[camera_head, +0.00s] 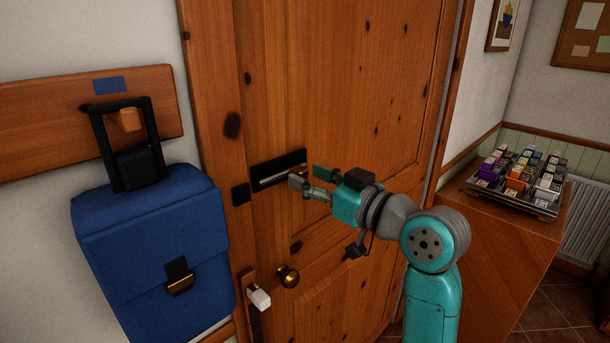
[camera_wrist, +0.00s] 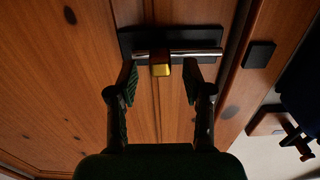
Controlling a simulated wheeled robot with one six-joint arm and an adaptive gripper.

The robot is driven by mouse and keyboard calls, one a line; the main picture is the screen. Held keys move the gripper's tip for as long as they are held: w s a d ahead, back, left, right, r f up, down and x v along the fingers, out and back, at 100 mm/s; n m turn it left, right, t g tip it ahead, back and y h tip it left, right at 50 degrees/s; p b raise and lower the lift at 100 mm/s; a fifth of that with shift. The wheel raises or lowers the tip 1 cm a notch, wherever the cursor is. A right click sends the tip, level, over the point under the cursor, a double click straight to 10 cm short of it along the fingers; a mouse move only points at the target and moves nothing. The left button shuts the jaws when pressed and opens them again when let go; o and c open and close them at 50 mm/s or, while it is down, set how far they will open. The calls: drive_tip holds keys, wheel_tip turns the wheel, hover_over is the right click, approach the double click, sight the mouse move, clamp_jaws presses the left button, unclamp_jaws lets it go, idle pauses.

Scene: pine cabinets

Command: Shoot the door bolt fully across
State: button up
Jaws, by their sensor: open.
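The door bolt is a steel rod (camera_wrist: 200,52) on a black plate (camera_head: 278,166), mounted on the wooden door. A brass-yellow knob (camera_wrist: 162,69) hangs from the rod. The black keeper (camera_head: 241,194) sits on the door frame, left of the plate in the head view; it also shows at the right in the wrist view (camera_wrist: 258,54). The rod's end is apart from the keeper. My gripper (camera_head: 308,177) is open in front of the bolt. In the wrist view its fingers lie on either side of the knob, with gaps. The head view does not show the knob clearly.
A blue bag (camera_head: 150,255) hangs from a wooden rail (camera_head: 40,138) left of the door. A tray of small boxes (camera_head: 515,195) stands on a cabinet (camera_head: 500,255) at right.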

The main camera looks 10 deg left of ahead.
sight(274, 179)
drive_tip(key=shift+x, duration=0.95)
clamp_jaws()
drive_tip(key=shift+s+a, duration=0.7)
drive_tip(key=shift+s, duration=0.25)
drive_tip(key=shift+s+a, duration=0.75)
drive_tip(key=shift+s, duration=0.2)
unclamp_jaws()
drive_tip(key=shift+d, duration=0.15)
drive_tip(key=v, duration=1.1)
drive_tip(key=shift+s+d, duration=0.2)
drive_tip(key=shift+d, duration=0.05)
